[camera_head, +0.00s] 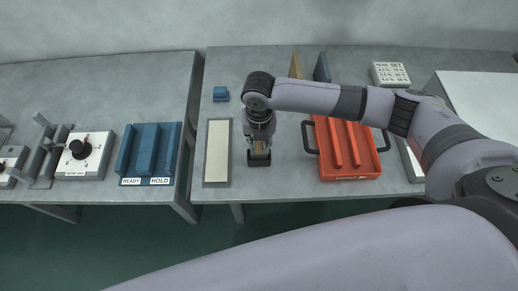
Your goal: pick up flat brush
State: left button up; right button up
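No flat brush can be told for certain. My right gripper (259,159) points down over the near part of the right table, between the pale panel and the red tray. A small tan-brown patch (259,146) shows between its dark fingers; it may be part of a brush, but it is too small to tell. Whether the fingers are closed on it is unclear. My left gripper is out of view.
A grey-framed pale panel (217,150) lies left of the gripper, a red ribbed tray (344,174) right. A blue block (220,94) and upright tan (295,66) and dark blue (322,67) slabs stand behind. A blue rack (150,150) and dial box (84,157) are on the left table.

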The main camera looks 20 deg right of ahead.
grip_shut()
jog(key=shift+r, duration=0.15)
